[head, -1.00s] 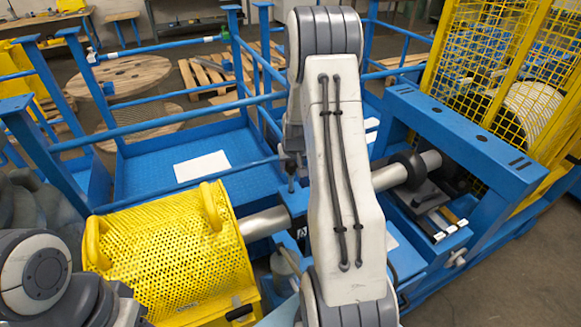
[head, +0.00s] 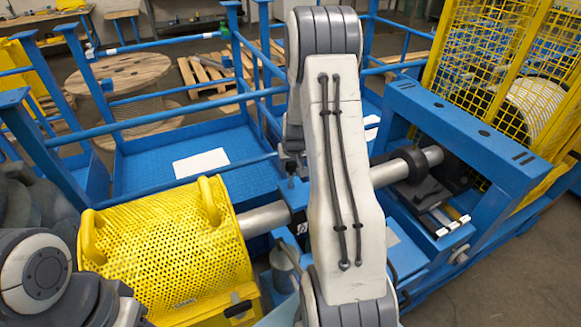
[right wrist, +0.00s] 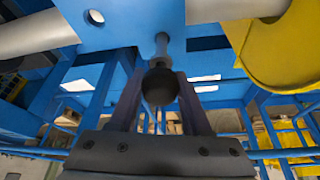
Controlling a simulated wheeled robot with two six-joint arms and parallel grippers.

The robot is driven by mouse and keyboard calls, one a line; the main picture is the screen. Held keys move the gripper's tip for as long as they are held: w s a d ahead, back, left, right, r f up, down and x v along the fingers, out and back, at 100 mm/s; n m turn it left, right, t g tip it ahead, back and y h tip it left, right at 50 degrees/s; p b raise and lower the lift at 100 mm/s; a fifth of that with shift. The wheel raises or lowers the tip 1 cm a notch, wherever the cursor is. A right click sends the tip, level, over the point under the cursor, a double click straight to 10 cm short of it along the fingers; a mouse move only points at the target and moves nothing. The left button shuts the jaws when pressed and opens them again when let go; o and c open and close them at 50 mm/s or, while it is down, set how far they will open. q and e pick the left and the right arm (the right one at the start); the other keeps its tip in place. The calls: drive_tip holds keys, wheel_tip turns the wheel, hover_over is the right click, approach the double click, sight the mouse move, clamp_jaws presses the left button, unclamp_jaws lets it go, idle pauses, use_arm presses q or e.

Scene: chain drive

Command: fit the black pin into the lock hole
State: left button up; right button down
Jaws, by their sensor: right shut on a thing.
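My right gripper (right wrist: 162,98) is shut on the black pin (right wrist: 160,88), with its round dark head between the fingers and a grey shaft pointing away. In the head view the right gripper (head: 290,162) is small and partly hidden by my own forearm, and the pin (head: 291,182) hangs below it above the blue frame. In the right wrist view a round hole (right wrist: 94,17) shows in a blue plate (right wrist: 130,22), to the left of the shaft's end. The shaft appears apart from the hole. My left gripper is out of view.
A perforated yellow guard (head: 165,240) and a grey shaft (head: 264,219) lie left of the blue frame. A black ring (head: 413,160) sits on a grey roller to the right. Blue railings (head: 190,105) stand behind the gripper.

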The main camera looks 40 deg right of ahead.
sight(291, 175)
drive_tip(key=shift+f+b, duration=2.2)
drive_tip(key=shift+f, duration=0.25)
drive_tip(key=shift+c, duration=1.4)
unclamp_jaws()
drive_tip(key=shift+r, duration=0.1)
drive_tip(key=b+v, duration=0.1)
drive_tip(key=v, duration=0.9)
drive_tip(key=shift+r, duration=0.2)
